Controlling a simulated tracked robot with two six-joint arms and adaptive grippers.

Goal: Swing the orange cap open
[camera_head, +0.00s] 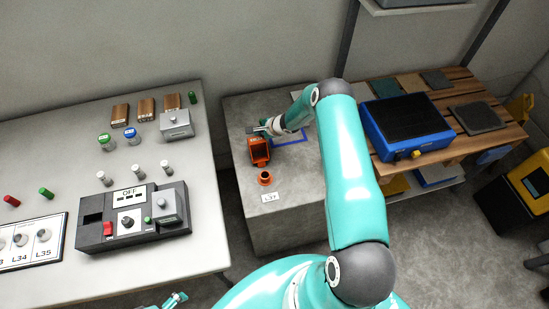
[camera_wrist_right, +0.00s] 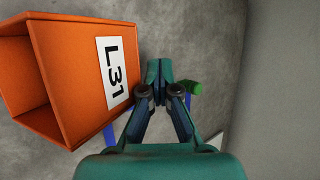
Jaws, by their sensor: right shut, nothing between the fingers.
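An orange box-like part (camera_head: 259,158) with a dark face stands on the grey block. It also fills the left of the right wrist view (camera_wrist_right: 75,75), with a white L31 label and a hollow open end. I cannot tell which part is its cap or how far that is open. My right gripper (camera_head: 262,130) is at the box's far edge in the head view. In the wrist view its fingers (camera_wrist_right: 160,72) are shut and empty, beside the labelled face with a small gap. My left gripper (camera_head: 178,299) barely shows at the bottom edge; its jaws are unclear.
A green rounded piece (camera_wrist_right: 194,88) is right of my right fingertips. A control panel (camera_head: 132,217) is on the left table; a blue device (camera_head: 408,128) is on the right.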

